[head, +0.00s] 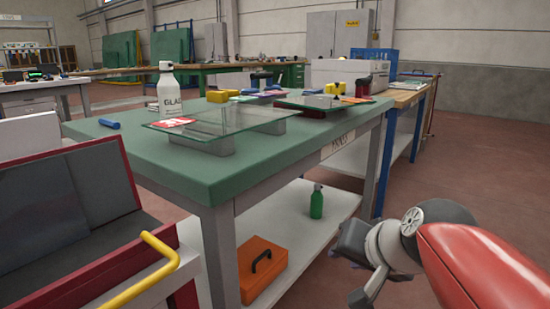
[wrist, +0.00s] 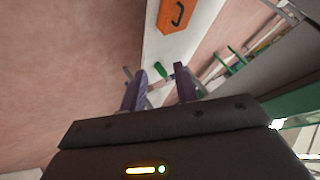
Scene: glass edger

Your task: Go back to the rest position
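My gripper (head: 346,276) hangs at the lower right of the head view, beside the green-topped table (head: 225,178) and away from its top. In the wrist view my gripper (wrist: 160,78) has its two fingers apart, with nothing held between them. A green bottle (wrist: 161,69) shows beyond the gap, at a distance. The same green bottle (head: 317,202) stands on the table's lower shelf in the head view.
An orange case (head: 262,268) lies on the lower shelf (head: 285,222). Glass sheets (head: 235,120), a white spray bottle (head: 168,92) and yellow tools sit on the table. A red-edged cart with a yellow handle (head: 145,268) stands at left. Floor at right is clear.

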